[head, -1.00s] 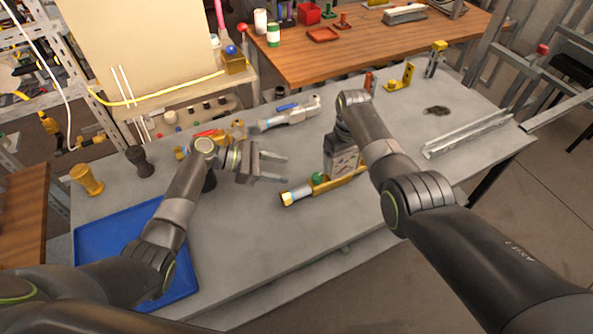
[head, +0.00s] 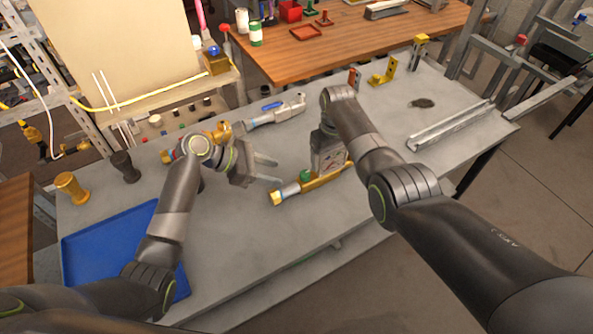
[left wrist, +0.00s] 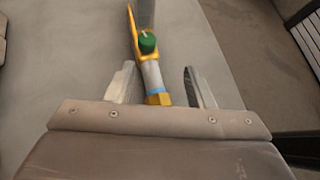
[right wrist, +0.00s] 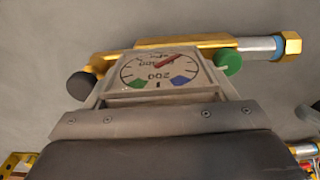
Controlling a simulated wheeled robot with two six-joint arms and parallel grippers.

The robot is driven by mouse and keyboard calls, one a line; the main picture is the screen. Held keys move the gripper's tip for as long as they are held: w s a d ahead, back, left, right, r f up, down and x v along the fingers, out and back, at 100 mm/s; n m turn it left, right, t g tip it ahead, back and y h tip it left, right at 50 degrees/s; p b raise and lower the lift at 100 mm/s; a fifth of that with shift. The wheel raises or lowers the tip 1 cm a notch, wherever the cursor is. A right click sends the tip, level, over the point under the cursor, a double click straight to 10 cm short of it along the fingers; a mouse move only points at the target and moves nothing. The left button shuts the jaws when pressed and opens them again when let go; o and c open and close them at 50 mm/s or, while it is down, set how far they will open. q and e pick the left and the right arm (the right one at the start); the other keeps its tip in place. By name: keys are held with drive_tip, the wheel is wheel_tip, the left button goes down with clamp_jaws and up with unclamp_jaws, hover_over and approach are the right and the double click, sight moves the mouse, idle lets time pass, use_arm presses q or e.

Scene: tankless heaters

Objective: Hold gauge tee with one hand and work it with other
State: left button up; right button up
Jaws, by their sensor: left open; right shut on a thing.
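The gauge tee (head: 320,182) is a brass body with a green knob (right wrist: 228,62), a black knob (right wrist: 82,85), a silver section with a blue band, a brass end nut (left wrist: 158,99) and a dial gauge (right wrist: 158,71). My right gripper (head: 331,160) is shut on the gauge part, its fingers either side of the dial. The tee lies level, at or just above the grey table; I cannot tell which. My left gripper (head: 278,171) is open and empty, near the nut end. In the left wrist view the nut shows between its fingers (left wrist: 160,87), apart from both.
A blue tray (head: 115,245) lies at the table's left front. A gold fitting (head: 71,186) and a dark one (head: 125,166) stand behind it. A silver tool (head: 275,112) lies behind my left gripper. A metal channel (head: 450,127) lies at right. The front middle is clear.

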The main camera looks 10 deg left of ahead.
sight(304, 173)
use_arm(q)
drive_tip(key=shift+s+d+r+n+t+y, duration=0.35)
drive_tip(key=shift+d+r+n+t+y, duration=0.2)
drive_tip(key=shift+r+n+y, duration=0.2)
drive_tip(key=shift+n+t+y, duration=0.55)
drive_tip(key=shift+n+y, duration=0.3)
drive_tip(key=shift+n, duration=0.1)
drive_tip(key=x, duration=1)
drive_tip(key=shift+w+d+r, duration=0.3)
drive_tip(key=shift+d, duration=0.05)
drive_tip(key=c, duration=1)
drive_tip(key=shift+w+m+g+h, duration=0.1)
drive_tip(key=shift+m+g+h, duration=0.35)
drive_tip(key=shift+m, duration=0.35)
